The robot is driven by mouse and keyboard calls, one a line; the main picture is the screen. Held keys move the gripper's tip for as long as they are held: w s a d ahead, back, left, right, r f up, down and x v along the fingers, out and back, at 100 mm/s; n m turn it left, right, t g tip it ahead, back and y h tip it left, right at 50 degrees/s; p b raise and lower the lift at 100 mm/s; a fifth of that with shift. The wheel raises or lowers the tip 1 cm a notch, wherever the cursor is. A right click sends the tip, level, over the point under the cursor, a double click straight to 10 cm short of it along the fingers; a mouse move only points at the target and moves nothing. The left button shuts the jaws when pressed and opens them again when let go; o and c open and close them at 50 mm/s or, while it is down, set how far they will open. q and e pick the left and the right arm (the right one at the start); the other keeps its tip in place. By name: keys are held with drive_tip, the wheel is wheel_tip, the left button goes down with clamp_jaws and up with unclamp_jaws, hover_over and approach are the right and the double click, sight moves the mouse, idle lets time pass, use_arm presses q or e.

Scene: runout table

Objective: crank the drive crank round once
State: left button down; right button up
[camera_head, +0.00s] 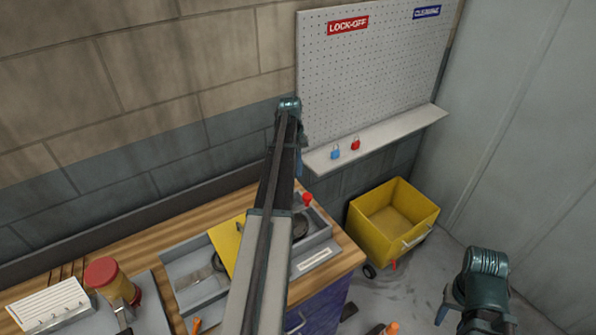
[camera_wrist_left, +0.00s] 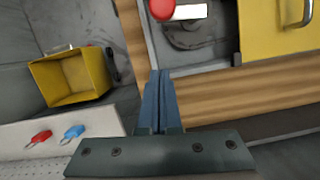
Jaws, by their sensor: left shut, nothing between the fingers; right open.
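The drive crank appears to be the red knob (camera_head: 307,199) on a pale metal arm at the right end of the grey tray; the knob also shows at the top of the left wrist view (camera_wrist_left: 161,8). My left gripper (camera_head: 299,165) is above and beyond the knob in the head view, apart from it. Its blue fingers (camera_wrist_left: 158,100) are shut and empty in the left wrist view, pointing towards the crank side of the tray. My left arm hides part of the tray. My right gripper (camera_head: 476,318) is open at the lower right, partly cut off, away from the table.
A yellow panel (camera_head: 227,243) stands in the tray (camera_head: 184,262). A red-capped jar (camera_head: 103,272) stands left on the wooden table (camera_head: 345,257). A shelf (camera_head: 402,136) with blue and red padlocks is behind. A yellow cart (camera_head: 398,241) stands right on the floor.

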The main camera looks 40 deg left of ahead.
use_arm(q)
drive_tip(key=s+d+f+b, duration=0.2)
drive_tip(key=d+f+b, duration=0.3)
drive_tip(key=f+b, duration=0.1)
drive_tip(key=shift+s+d+f, duration=0.15)
drive_tip(key=shift+d+f, duration=0.05)
drive_tip(key=shift+f, duration=0.35)
drive_tip(key=shift+s+d, duration=0.15)
drive_tip(key=shift+d, duration=1.05)
drive_tip(key=shift+a, duration=0.1)
